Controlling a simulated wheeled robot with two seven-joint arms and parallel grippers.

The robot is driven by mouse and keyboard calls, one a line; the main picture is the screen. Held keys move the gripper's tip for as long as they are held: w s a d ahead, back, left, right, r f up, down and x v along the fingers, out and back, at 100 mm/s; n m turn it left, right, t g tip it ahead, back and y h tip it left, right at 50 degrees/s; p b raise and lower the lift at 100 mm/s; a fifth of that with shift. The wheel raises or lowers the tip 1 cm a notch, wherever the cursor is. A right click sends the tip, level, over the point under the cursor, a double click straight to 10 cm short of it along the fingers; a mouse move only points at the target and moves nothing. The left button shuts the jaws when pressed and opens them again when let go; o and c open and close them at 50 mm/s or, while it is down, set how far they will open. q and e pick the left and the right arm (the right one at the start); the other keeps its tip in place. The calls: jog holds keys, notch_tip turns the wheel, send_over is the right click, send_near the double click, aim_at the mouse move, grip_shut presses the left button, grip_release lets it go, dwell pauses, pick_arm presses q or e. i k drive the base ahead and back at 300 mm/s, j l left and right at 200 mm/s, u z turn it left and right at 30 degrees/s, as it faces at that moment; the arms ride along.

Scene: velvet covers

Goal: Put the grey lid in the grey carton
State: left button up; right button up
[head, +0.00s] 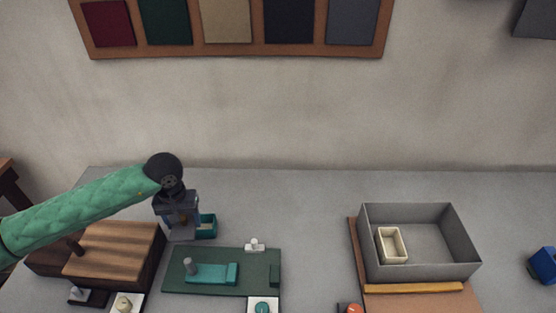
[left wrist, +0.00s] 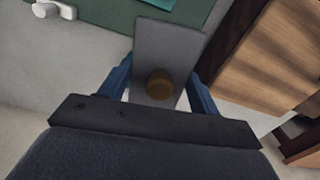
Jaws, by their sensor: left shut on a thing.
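My left gripper (head: 182,217) is at the left of the table, beside a small teal box. It is shut on the grey lid, a flat grey plate with a round brown knob. In the left wrist view the grey lid (left wrist: 168,45) lies between the blue fingers of the gripper (left wrist: 160,85), with the knob between them. In the head view the lid is small and partly hidden by the gripper. The grey carton (head: 448,240) stands open at the right, well apart from the gripper. A small cream box (head: 394,244) is inside it. My right gripper is not in view.
A teal box (head: 208,226) is close beside the gripper. A wooden box (head: 115,248) stands left. A green board (head: 205,284) with a teal piece lies in front. A yellow strip (head: 413,288) lies before the carton. The grey table (head: 300,215) is clear between gripper and carton.

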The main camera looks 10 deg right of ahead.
aim_at(426, 250)
jog(key=k+l+u, duration=0.15)
jog(key=u, duration=0.3)
jog(key=k+l+u, duration=0.15)
jog(key=u, duration=0.3)
jog(key=k+u, duration=0.2)
jog(key=u, duration=0.25)
jog(key=k+l+u, duration=0.2)
jog(key=k, duration=0.45)
jog(key=k+z, duration=0.1)
jog(key=z, duration=0.85)
jog(key=k+l+z, duration=0.15)
jog(key=z, duration=0.3)
jog(key=l+z, duration=0.1)
jog(key=z, duration=0.35)
jog(key=k+l+z, duration=0.1)
jog(key=z, duration=0.4)
jog(key=i, duration=0.5)
